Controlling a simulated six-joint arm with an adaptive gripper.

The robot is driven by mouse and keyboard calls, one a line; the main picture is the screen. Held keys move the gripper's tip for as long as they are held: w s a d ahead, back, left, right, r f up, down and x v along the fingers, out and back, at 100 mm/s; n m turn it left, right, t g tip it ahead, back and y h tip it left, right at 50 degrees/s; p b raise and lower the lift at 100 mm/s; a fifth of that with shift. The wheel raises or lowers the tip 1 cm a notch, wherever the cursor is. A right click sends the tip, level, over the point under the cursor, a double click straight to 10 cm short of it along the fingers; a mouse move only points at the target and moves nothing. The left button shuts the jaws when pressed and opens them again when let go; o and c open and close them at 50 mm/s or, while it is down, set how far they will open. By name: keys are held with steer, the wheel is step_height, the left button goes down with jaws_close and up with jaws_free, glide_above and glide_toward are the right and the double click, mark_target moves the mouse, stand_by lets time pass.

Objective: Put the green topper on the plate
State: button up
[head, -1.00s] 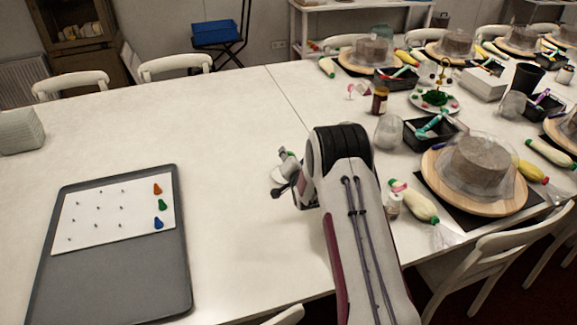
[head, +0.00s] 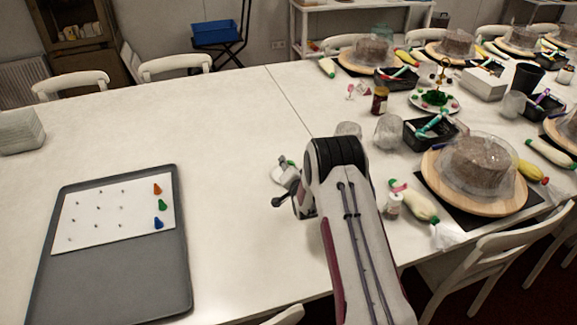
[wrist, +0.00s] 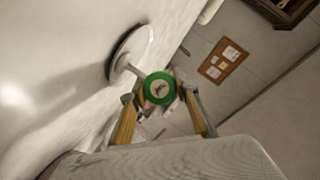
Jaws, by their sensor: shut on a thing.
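In the wrist view my gripper (wrist: 160,94) is shut on the green topper (wrist: 149,91), a round green ring with a pale centre and a dark mark. A white round plate (wrist: 122,52) lies on the table just beyond the topper; a pale bar shows between them, and I cannot tell whether they touch. In the head view my gripper (head: 287,187) is low over the table, beside the small white plate (head: 280,171), partly covering it. The topper is not clearly visible there.
A grey tray (head: 120,280) at left holds a white card with orange, green and blue pieces. At right stand a domed cake on a wooden turntable (head: 490,207), a piping bag (head: 415,205), a black bin (head: 412,140) and clear cups (head: 388,133). The table's middle is clear.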

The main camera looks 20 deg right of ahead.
steer(key=o, duration=0.8)
steer(key=shift+f, duration=0.1)
steer(key=shift+v, duration=6.05)
steer(key=shift+w+r, duration=0.1)
steer(key=shift+r, duration=0.2)
